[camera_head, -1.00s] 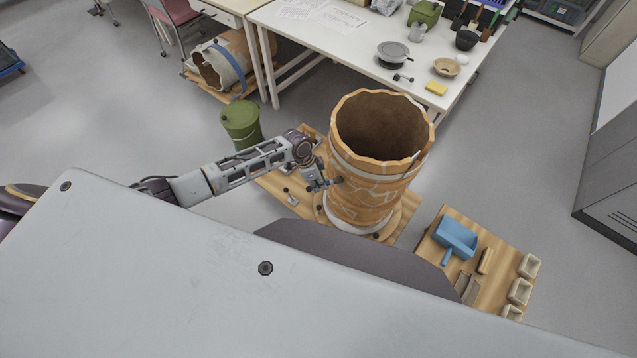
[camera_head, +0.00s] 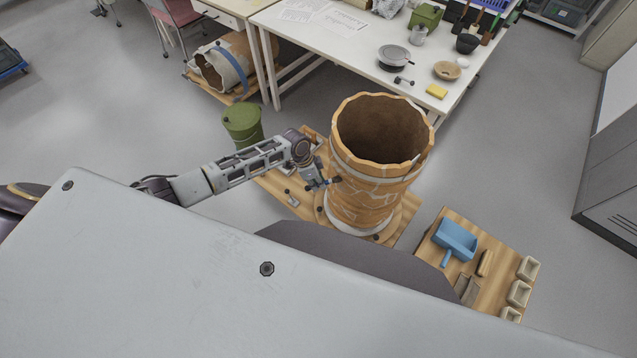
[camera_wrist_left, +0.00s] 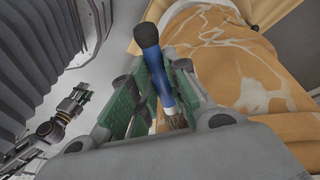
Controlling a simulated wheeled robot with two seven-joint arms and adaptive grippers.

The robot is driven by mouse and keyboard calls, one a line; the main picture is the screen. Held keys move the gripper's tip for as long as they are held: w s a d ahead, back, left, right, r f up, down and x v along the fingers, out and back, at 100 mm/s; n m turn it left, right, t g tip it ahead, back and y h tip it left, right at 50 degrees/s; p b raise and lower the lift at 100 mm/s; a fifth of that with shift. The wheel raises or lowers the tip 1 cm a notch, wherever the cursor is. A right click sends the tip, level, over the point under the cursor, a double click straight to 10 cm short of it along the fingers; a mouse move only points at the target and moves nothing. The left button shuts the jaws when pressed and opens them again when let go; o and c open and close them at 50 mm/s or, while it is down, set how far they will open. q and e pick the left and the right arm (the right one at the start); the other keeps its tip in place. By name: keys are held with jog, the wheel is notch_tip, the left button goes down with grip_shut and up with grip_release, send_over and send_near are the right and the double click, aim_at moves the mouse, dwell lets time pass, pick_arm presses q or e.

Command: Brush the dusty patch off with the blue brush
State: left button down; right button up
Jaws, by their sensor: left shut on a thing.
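The large orange jar (camera_head: 372,165) stands upright on a wooden base, with pale seams across its wall and an open top. It fills the right of the left wrist view (camera_wrist_left: 240,60). My left gripper (camera_head: 326,184) is at the jar's left side, low on the wall. In the left wrist view, its green-padded fingers are shut on the blue brush (camera_wrist_left: 158,75), with its black handle end up and bristles down. I cannot tell whether the bristles touch the jar. I cannot make out the dusty patch clearly. What looks like my right gripper (camera_wrist_left: 76,98) shows small at lower left.
A wooden board at right holds a blue dustpan (camera_head: 456,240) and several small trays (camera_head: 519,293). A green bin (camera_head: 242,124) stands behind my left arm. A white table (camera_head: 330,45) with tools is at the back.

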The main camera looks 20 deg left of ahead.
pick_arm(q)
jog(key=shift+f+b, duration=1.05)
jog(key=shift+f, duration=0.75)
jog(key=shift+w+f+b, duration=0.15)
jog(key=shift+f+b, duration=0.95)
jog(key=shift+f, duration=0.65)
jog(key=shift+f+b, duration=1.1)
jog(key=shift+f, duration=0.7)
jog(key=shift+a, duration=0.1)
